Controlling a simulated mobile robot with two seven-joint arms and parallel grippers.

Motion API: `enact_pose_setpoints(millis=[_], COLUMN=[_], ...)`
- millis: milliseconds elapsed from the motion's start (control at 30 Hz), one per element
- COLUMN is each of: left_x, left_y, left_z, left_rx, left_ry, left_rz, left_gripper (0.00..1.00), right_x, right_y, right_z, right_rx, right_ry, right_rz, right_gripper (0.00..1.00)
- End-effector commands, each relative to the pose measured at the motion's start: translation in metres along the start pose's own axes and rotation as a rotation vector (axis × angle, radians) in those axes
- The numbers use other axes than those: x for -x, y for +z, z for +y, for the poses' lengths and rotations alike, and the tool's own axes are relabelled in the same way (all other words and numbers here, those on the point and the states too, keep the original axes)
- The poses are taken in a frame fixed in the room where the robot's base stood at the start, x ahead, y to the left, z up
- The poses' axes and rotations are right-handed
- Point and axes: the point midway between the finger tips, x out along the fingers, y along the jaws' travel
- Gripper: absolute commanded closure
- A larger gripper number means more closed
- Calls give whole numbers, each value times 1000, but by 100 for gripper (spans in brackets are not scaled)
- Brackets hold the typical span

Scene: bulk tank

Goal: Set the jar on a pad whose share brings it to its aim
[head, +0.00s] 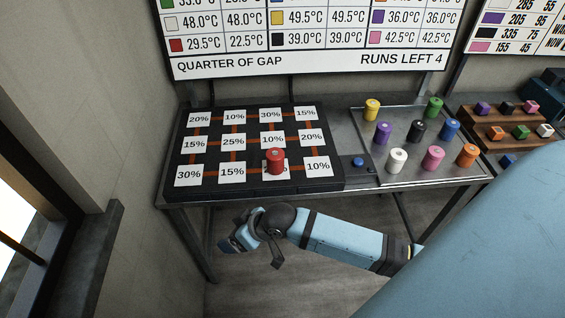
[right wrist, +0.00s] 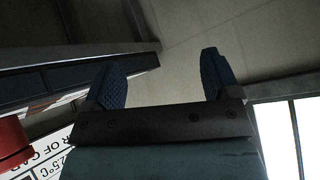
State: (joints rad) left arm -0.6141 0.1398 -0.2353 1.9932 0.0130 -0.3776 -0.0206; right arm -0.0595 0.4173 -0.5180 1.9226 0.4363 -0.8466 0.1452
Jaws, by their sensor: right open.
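A red jar (head: 275,161) stands upright on the third pad from the left in the front row of the black pad board (head: 256,187). It hides most of that pad's label. Other pads read 10% to 30%, including a 30% pad (head: 189,174) at front left. My right gripper (head: 232,242) is in front of the table edge, below and left of the jar, apart from it. In the right wrist view its two fingers (right wrist: 160,80) are apart with nothing between them, and a red jar (right wrist: 12,142) shows at the left edge. My left gripper is not in view.
A wall board (head: 310,64) reads "QUARTER OF GAP", "RUNS LEFT 4"; its red row shows 29.5°C and 22.5°C. A blue button (head: 358,162) sits right of the pads. A metal tray (head: 398,183) holds several coloured jars. A wooden rack (head: 497,143) with blocks stands farther right.

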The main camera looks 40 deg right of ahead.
Motion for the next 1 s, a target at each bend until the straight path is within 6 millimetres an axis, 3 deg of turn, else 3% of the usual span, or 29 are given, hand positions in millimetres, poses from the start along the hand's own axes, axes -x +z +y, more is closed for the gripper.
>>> enact_pose_setpoints(millis=[33,200,433,633,867,1000], left_x=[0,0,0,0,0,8], left_y=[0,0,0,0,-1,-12], left_z=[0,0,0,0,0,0], left_rx=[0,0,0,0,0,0], left_ry=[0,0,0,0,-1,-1], left_rz=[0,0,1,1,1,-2], left_gripper=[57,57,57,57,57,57], right_x=[1,19,51,61,61,70], right_y=[20,72,129,142,142,132], right_z=[-8,-16,-16,-16,-16,-18], right_rx=[-22,-37,-11,5,6,5], right_ry=[13,119,260,299,298,298], right_rz=[35,155,218,228,228,227], right_gripper=[18,18,18,18,18,18])
